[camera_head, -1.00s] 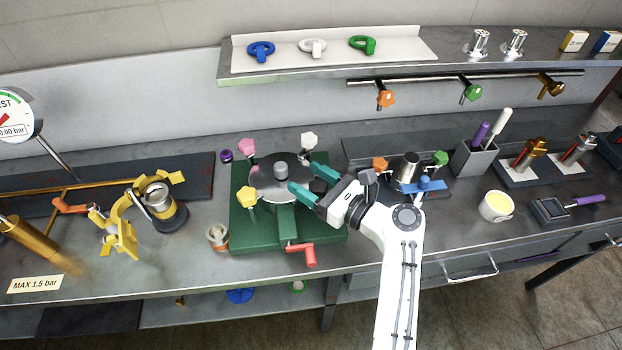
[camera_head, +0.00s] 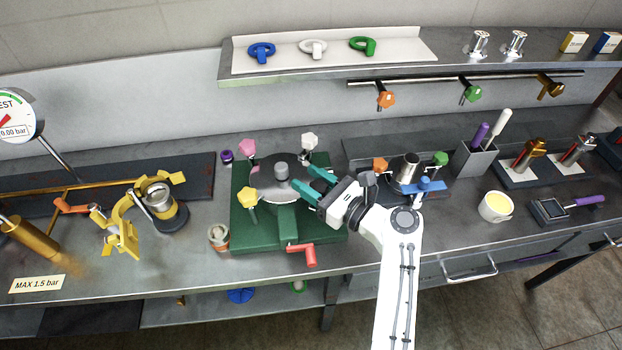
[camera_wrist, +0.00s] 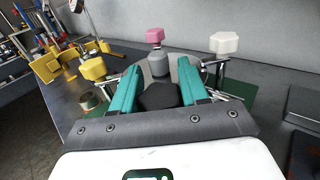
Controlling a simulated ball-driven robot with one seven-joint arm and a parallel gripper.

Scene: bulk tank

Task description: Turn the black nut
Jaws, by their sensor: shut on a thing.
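The black nut (camera_wrist: 158,96) sits between the two teal fingers of my gripper (camera_wrist: 160,80) in the wrist view. In the head view it is a small dark shape (camera_head: 318,187), mostly hidden by the fingers of my gripper (camera_head: 308,181). My gripper is shut on it at the right side of the round grey lid (camera_head: 262,172). The lid lies on a green base (camera_head: 242,222).
Around the lid stand a pink nut (camera_head: 247,147), a white nut (camera_head: 309,141) and a yellow nut (camera_head: 246,196). A red crank handle (camera_head: 302,250) juts from the front of the base. An orange and a green knob stand just right of my gripper.

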